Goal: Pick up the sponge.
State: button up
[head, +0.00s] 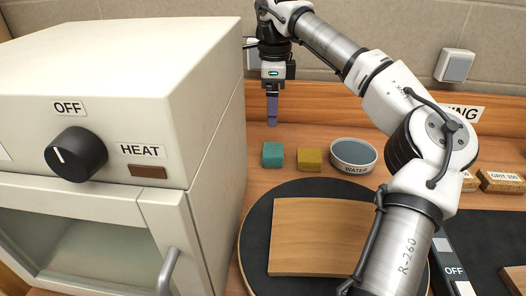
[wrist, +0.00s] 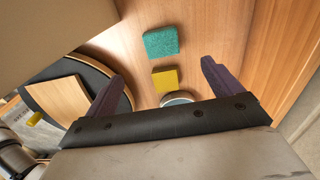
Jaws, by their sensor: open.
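A teal block with a rough, spongy surface (head: 272,155) sits on the wooden counter right of the white oven. A yellow block (head: 310,160) of similar size sits just right of it, apart from it. I cannot tell for certain which one is the sponge. My gripper (head: 272,122) points down, above and behind the teal block, touching neither block. In the wrist view my gripper (wrist: 162,70) is open and empty. There the teal block (wrist: 161,42) and yellow block (wrist: 165,81) lie on the wood between the lines of the two purple fingers.
The white oven (head: 215,120) stands close left. A water bowl (head: 353,155) is right of the yellow block. A round black plate (head: 255,225) with a wooden board (head: 315,235) lies in front. A wooden backboard (head: 330,105) runs behind; grit blocks (head: 500,182) are far right.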

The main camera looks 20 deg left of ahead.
aim_at(273, 149)
notch_tip(273, 149, down, 9)
jog(key=shift+r, duration=0.15)
jog(key=shift+w+d+f+p, duration=0.1)
jog(key=shift+f+p, duration=0.8)
jog(key=shift+f, duration=1.7)
jog(key=c, duration=1.1)
jog(key=shift+o, duration=0.2)
jog(key=shift+r, duration=0.15)
notch_tip(273, 149, up, 28)
jog(key=p, duration=0.2)
